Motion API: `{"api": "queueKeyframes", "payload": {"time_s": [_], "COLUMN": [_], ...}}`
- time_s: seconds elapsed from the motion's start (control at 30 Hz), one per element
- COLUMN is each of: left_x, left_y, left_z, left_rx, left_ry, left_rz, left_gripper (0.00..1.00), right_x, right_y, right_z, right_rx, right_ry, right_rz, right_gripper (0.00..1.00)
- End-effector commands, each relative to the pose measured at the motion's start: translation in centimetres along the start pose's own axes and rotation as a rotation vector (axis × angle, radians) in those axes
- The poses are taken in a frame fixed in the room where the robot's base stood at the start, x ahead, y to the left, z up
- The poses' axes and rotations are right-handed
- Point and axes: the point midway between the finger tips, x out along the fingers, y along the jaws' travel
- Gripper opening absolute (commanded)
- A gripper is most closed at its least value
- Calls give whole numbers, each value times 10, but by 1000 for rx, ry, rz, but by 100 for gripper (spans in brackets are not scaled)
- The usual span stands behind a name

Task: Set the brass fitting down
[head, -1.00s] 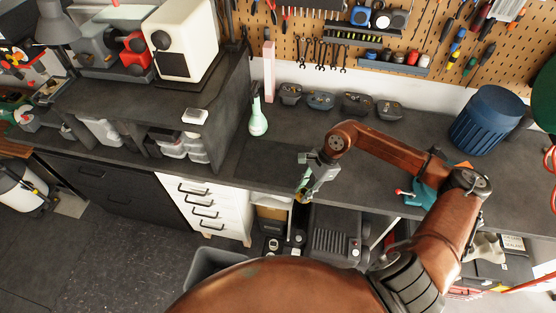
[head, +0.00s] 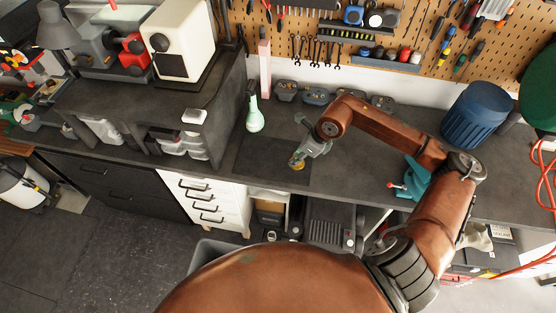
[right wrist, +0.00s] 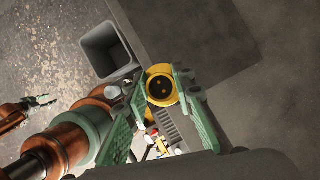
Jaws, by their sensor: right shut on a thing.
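The brass fitting (head: 297,163) is a small yellow, ring-like piece in the head view. In the right wrist view the fitting (right wrist: 160,88) shows round, with a dark opening, between the green finger pads. My right gripper (head: 301,157) is shut on it, fingers pointing down over a dark mat (head: 262,165) near the bench's front edge. I cannot tell whether the fitting touches the surface. My left gripper (right wrist: 42,102) appears small at the left of the right wrist view; its jaws are too small to judge.
A pale green bottle (head: 254,118) stands left of the right gripper. Several grey bins (head: 316,97) line the back wall. A blue bucket (head: 474,115) stands at the right. An open grey bin (right wrist: 108,51) is on the floor below the bench.

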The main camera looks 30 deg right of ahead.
Motion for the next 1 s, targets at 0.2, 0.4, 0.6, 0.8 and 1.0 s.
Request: {"api": "queueKeyframes", "payload": {"time_s": [0.2, 0.4, 0.6, 0.8, 1.0], "left_x": [-19, -26, -28, -34, -35], "left_y": [-1, -1, -1, -2, -1], "left_z": [-10, -12, -12, -12, -12], "left_rx": [2, 2, 2, 2, 2], "left_ry": [11, 13, 13, 12, 12], "left_rz": [0, 0, 0, 0, 0], "left_gripper": [40, 40, 40, 40, 40], "right_x": [44, 79, 92, 116, 124], "right_y": [-7, -13, -14, -14, -15], "right_z": [30, 39, 42, 34, 31], "right_rx": [1, 0, -1, 1, -2], "right_ry": [0, 0, 1, 3, 0], "right_rz": [5, 2, 1, 3, 0], "right_gripper": [0, 0, 0, 0, 0]}}
